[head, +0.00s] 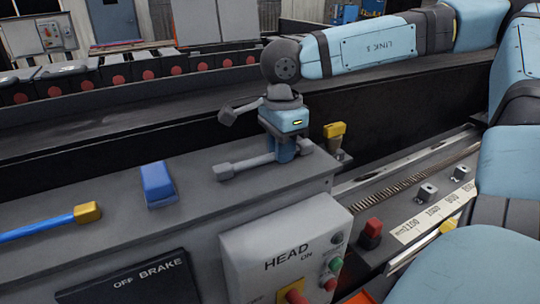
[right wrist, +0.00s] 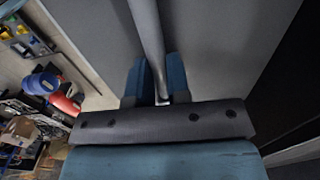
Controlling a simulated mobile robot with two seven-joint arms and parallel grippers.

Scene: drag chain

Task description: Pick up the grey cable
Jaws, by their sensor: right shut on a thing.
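The grey cable (head: 250,163) shows in the head view as a short grey bar with thicker grey ends, low over the grey top of the machine. My right gripper (head: 283,152) points down over its right half and is shut on it, with blue fingers on both sides. In the right wrist view the grey cable (right wrist: 149,40) runs between the two blue fingers (right wrist: 155,85). I cannot tell whether the cable still touches the surface. My left gripper is not in view.
A blue bar with a yellow end (head: 87,212) and a blue block (head: 158,183) lie left on the grey top (head: 215,215). A yellow-topped piece (head: 334,131) stands right of the gripper. A control panel marked HEAD (head: 285,250) is in front. A grey ledge runs behind.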

